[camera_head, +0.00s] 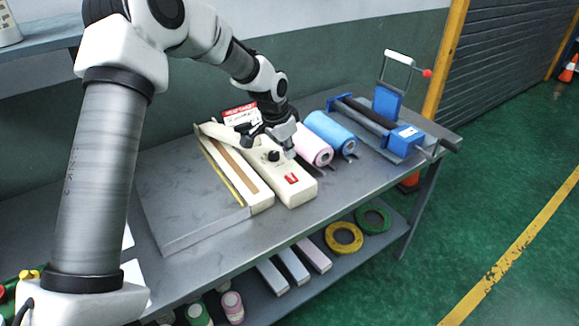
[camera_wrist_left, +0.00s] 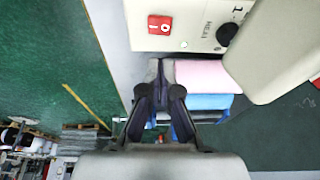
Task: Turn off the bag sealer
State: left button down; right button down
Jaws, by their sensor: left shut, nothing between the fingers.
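The cream bag sealer (camera_head: 306,190) lies on the grey workbench, its long arm running back left. A red switch (camera_head: 292,179) sits on its front end; it also shows in the left wrist view (camera_wrist_left: 160,25) with a white mark, next to a dark knob (camera_wrist_left: 227,34). Another view of the knob (camera_head: 274,156) is from the head. My left gripper (camera_head: 290,154) is shut and empty, over the sealer's right side behind the switch. Its fingertips (camera_wrist_left: 159,64) appear below the switch in the wrist view, apart from it. My right gripper is not in view.
Pink (camera_head: 313,146) and blue (camera_head: 330,133) film rolls lie right of the sealer. A blue roller device (camera_head: 407,137) stands farther right. Tape rolls (camera_head: 344,238) lie on the lower shelf.

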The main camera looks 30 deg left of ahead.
aim_at(292, 175)
pick_arm(q)
jog(key=x, duration=0.4)
jog(key=p+x, duration=0.1)
jog(key=x, duration=0.1)
jog(key=shift+s+a+f, duration=0.3)
jog(key=shift+a+f, duration=0.15)
jog(key=shift+f, duration=0.35)
